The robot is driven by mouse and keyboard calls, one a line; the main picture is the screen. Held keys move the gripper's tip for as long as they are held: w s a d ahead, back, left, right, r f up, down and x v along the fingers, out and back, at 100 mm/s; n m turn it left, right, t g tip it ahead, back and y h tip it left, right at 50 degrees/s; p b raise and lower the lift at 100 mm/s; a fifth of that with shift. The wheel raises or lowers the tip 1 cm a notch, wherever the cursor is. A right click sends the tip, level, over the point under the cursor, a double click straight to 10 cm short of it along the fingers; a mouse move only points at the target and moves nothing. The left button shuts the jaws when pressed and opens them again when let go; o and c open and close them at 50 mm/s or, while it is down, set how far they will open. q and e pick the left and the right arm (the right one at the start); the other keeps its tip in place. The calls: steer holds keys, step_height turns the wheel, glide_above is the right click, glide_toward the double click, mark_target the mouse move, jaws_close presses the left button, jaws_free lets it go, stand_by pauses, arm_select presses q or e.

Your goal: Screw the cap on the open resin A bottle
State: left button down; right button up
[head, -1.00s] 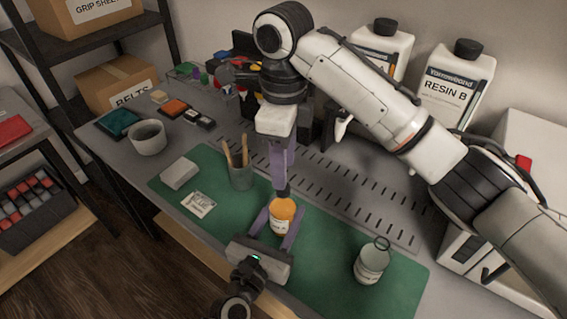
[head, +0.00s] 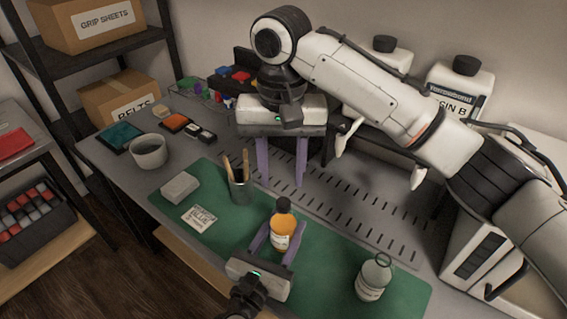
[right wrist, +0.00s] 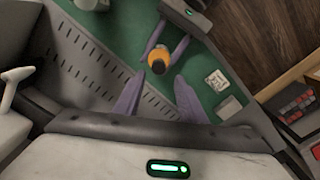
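My right gripper (head: 282,184) is open and empty, behind and above the bottle, fingers pointing down.
A cup with sticks (head: 241,188), a grey block (head: 180,187) and a label card (head: 200,217) lie left. White jugs (head: 455,92) stand at the back, partly behind my right arm.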

mark_target(284, 202)
steer(key=n, duration=0.6)
steer(key=shift+r+n, duration=0.3)
steer(key=shift+n, duration=0.1)
steer(key=n, duration=0.4)
steer(key=shift+d+r, duration=0.1)
steer(key=shift+r, duration=0.05)
steer(key=n, duration=0.4)
steer(key=shift+r, duration=0.15)
steer(key=n, duration=0.5)
steer(key=shift+r, duration=0.15)
steer(key=shift+f, duration=4.05)
